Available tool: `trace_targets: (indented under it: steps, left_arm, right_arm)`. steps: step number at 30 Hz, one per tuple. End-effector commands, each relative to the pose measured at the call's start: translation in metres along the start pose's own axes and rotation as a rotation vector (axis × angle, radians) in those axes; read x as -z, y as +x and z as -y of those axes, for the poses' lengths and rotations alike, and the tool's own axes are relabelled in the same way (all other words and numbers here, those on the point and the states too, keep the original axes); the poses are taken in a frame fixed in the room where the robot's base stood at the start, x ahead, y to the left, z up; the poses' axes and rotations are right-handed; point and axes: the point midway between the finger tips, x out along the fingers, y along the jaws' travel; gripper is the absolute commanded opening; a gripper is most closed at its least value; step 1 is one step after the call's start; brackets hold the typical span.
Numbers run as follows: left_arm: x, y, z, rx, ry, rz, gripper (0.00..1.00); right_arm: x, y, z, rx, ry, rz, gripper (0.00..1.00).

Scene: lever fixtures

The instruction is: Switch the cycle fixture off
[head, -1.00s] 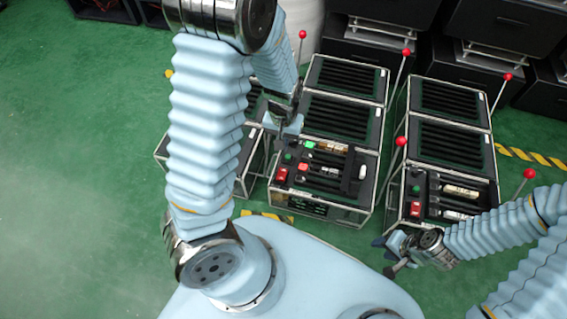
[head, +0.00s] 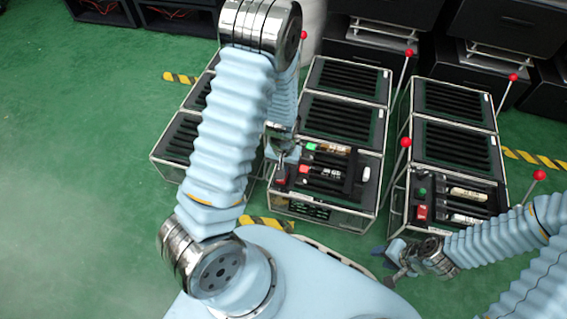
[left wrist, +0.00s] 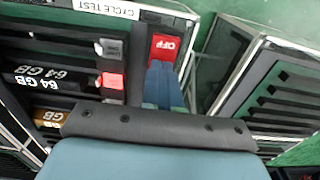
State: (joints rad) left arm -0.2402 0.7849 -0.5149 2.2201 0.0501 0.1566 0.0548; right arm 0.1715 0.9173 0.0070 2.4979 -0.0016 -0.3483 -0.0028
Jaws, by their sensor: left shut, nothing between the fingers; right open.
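The cycle fixture is the middle black box in a metal frame (head: 325,205) in the head view. In the left wrist view its label (left wrist: 105,8) reads CYCLE TEST. Its red OFF button (left wrist: 165,46) is just beyond my left fingertips there; whether they touch it, I cannot tell. My left gripper (left wrist: 161,70) is shut and empty, over the fixture's left front part. It also shows in the head view (head: 284,158), where it hides part of the controls. My right gripper (head: 393,268) is open and empty, in front of the right fixture.
The right fixture (head: 455,150) has a green and a red button (head: 422,212). A left fixture (head: 175,145) is partly behind my left arm. Levers with red knobs (head: 405,142) rise beside the boxes. Black shelving stands behind. Green floor (head: 80,180) is open at left.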

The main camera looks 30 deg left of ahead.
Motion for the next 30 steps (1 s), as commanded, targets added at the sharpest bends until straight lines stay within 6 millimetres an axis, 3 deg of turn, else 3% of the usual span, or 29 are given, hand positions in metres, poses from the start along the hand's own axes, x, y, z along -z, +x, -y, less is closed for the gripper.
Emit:
trace_targets:
  steps: [20, 30]
  left_arm:
    - [0.002, 0.011, -0.001, 0.000, 0.001, 0.009, 0.00]
    - [-0.014, 0.009, 0.000, 0.001, 0.000, 0.020, 0.00]
  right_arm:
    - [0.000, 0.005, -0.001, 0.001, -0.001, 0.001, 0.43]
    - [0.000, 0.001, 0.000, 0.001, -0.001, 0.001, 0.43]
